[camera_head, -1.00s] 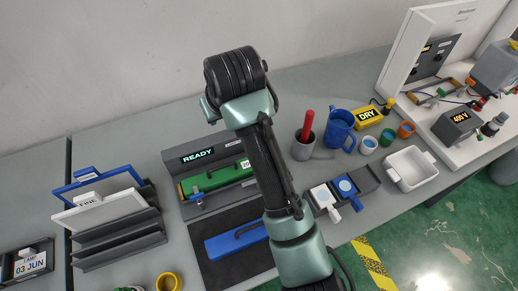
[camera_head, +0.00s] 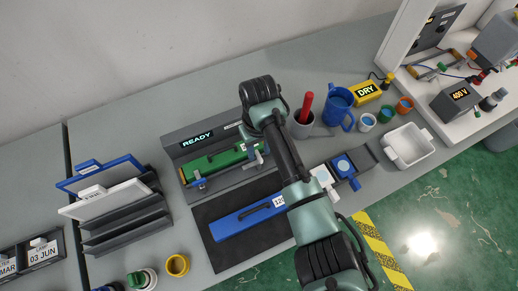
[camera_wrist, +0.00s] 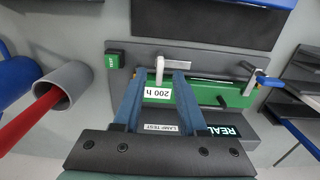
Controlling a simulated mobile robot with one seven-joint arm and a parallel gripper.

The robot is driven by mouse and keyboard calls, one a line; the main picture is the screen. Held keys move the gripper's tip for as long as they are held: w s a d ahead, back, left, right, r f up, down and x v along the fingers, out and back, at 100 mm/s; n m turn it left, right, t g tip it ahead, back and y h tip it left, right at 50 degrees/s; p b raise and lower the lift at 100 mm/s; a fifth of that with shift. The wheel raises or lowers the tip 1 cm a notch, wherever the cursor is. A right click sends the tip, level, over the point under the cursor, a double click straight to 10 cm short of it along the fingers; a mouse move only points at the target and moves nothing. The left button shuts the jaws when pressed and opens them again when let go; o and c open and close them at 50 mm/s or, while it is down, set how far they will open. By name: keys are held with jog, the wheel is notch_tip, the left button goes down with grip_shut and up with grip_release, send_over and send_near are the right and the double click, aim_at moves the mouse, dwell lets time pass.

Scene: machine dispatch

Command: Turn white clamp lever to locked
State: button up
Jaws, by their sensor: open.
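A grey fixture with a lit READY sign (camera_head: 197,138) holds a green cartridge (camera_head: 218,160), labelled "200 h" in the wrist view (camera_wrist: 205,93). A white clamp lever (camera_wrist: 159,68) stands at the cartridge's left end in the wrist view, its handle pointing up in the picture. Contact cannot be told.
A blue cartridge (camera_head: 236,221) lies on a black mat in front of the fixture. A grey cup (camera_wrist: 68,82) with a red stick stands beside the fixture, near my gripper. A rack of panels (camera_head: 125,222) is at left. A white tray (camera_head: 408,145) is at right.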

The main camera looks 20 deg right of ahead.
jog(key=shift+f, duration=0.8)
grip_shut()
